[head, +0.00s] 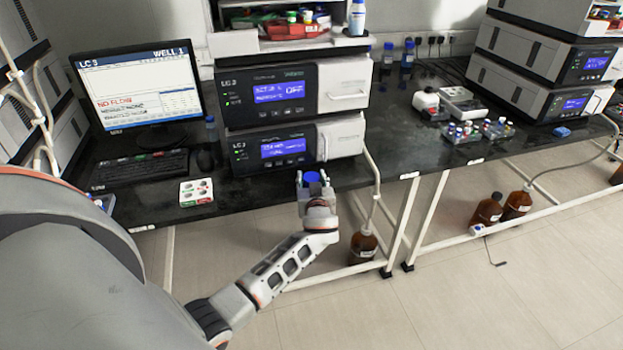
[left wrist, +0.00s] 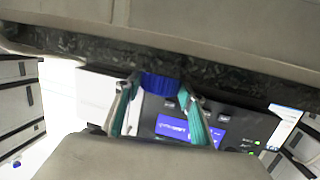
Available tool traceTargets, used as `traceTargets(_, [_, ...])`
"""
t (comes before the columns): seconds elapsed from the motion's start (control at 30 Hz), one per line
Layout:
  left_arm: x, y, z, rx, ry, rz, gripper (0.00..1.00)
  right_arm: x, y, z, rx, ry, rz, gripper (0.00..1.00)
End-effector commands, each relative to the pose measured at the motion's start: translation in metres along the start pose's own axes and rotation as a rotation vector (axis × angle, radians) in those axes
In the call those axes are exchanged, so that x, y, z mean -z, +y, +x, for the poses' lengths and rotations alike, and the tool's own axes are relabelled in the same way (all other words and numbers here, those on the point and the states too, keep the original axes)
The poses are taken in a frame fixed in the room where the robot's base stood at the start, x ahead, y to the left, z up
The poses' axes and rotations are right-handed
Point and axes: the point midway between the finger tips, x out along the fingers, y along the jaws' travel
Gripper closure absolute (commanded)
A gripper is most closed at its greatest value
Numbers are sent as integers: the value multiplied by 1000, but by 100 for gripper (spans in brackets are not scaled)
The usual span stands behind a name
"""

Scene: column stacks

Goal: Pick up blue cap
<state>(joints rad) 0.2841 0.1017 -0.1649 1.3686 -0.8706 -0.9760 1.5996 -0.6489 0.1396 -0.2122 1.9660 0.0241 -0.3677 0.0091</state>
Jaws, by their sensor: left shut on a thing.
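The blue cap (head: 312,177) is between the fingertips of my left gripper (head: 314,180), in front of the lower LC unit at the bench's front edge. In the left wrist view the ribbed blue cap (left wrist: 159,83) sits between the two teal-padded fingers of the left gripper (left wrist: 160,92). The left gripper is shut on the cap. Whether the cap touches anything else is hard to tell. My right gripper is not in view.
A brown bottle (head: 363,247) stands on the floor under the bench. Small vials (head: 478,131) sit at right.

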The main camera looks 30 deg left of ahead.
Motion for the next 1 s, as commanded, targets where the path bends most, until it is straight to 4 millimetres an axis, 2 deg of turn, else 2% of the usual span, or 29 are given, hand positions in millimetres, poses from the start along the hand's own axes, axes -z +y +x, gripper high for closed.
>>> traceTargets(0.23, [17,0,-4,-1,1,-5,71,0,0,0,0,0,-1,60])
traceTargets(0.37, [6,1,-30,-2,-4,-4,71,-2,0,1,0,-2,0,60])
traceTargets(0.8, [-16,0,-136,0,-5,-1,71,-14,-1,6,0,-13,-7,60])
traceTargets(1.0, [-22,0,-167,0,-3,0,71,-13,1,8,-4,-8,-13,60])
